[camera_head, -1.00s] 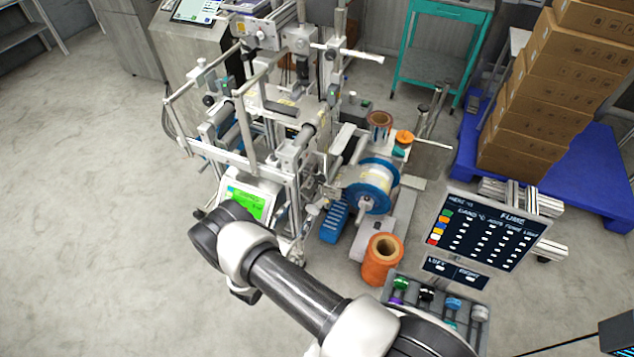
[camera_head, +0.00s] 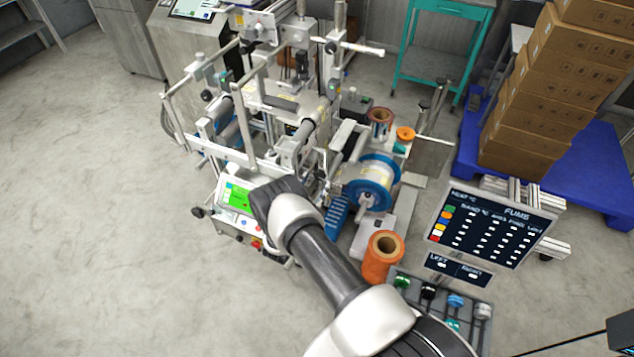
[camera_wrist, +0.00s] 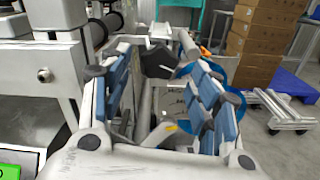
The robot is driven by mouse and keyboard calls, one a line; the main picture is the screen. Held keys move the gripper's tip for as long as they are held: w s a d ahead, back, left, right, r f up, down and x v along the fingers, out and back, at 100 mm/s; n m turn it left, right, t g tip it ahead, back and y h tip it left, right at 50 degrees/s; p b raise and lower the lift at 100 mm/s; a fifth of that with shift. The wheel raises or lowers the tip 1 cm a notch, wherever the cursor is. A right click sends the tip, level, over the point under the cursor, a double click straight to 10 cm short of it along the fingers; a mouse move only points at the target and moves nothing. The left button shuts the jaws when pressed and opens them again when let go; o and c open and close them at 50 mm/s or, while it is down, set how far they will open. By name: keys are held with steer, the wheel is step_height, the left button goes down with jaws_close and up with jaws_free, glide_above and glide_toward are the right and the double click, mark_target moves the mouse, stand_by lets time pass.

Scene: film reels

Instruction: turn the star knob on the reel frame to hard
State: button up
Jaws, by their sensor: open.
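The reel frame (camera_head: 243,160) is a silver machine of bars and rollers at the centre of the head view. In the wrist view, a dark, lobed knob that looks like the star knob (camera_wrist: 160,62) shows ahead, between the far ends of my fingers. My gripper (camera_wrist: 164,75) is open, with blue-grey pads on both sides. I cannot tell whether the pads touch the knob. Its hard or soft marking is not readable. In the head view, my arm's wrist hides the gripper and the knob.
A blue-flanged reel (camera_head: 371,184) stands right of my wrist, with an orange spool (camera_head: 382,257) nearer. A green-lit screen (camera_head: 236,197) is just left. A dark sign board (camera_head: 490,228) and stacked cartons (camera_head: 540,95) are at right. Open floor lies at left.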

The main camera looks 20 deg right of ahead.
mark_target(320, 174)
steer(key=shift+x, duration=1.4)
steer(key=shift+c, duration=0.2)
steer(key=c, duration=1)
